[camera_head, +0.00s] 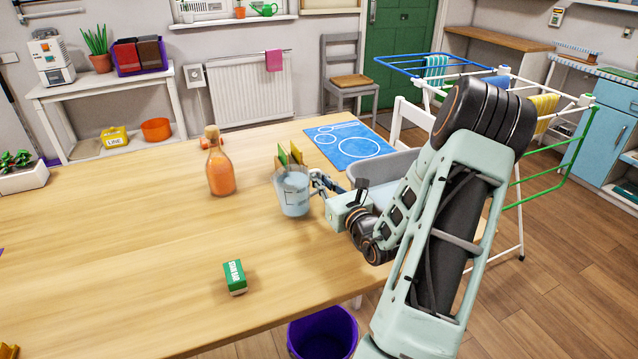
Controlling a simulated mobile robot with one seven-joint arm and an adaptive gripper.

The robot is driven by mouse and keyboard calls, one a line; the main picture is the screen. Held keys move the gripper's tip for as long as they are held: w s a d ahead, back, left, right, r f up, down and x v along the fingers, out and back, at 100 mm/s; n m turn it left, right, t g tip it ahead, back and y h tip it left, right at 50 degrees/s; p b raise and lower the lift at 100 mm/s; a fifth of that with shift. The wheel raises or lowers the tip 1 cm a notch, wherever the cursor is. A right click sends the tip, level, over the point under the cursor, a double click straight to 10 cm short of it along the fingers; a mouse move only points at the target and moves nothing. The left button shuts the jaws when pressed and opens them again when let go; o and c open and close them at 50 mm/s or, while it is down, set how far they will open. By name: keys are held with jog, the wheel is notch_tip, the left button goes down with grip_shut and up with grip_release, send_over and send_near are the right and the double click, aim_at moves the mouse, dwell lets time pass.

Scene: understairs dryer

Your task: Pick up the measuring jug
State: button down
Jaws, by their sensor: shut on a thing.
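The measuring jug (293,196) is a clear, bluish cup-like vessel with dark markings on its side. It is upright at the middle of the wooden table, near the right side. My gripper (316,184) reaches in from the right and is shut on the jug at its right side. The fingers are small in this view and their tips are partly hidden by the jug. I cannot tell whether the jug's base touches the table or is just above it.
An orange bottle (220,168) with a stopper stands left of the jug. A green box (235,277) lies in front. Yellow and green upright pieces (290,155) stand close behind the jug, beside a blue mat (348,144). A purple bucket (323,335) is below the table's front edge.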

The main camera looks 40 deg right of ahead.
jog(key=shift+a+r+p, duration=0.1)
jog(key=shift+r+p, duration=0.85)
jog(key=shift+r, duration=3)
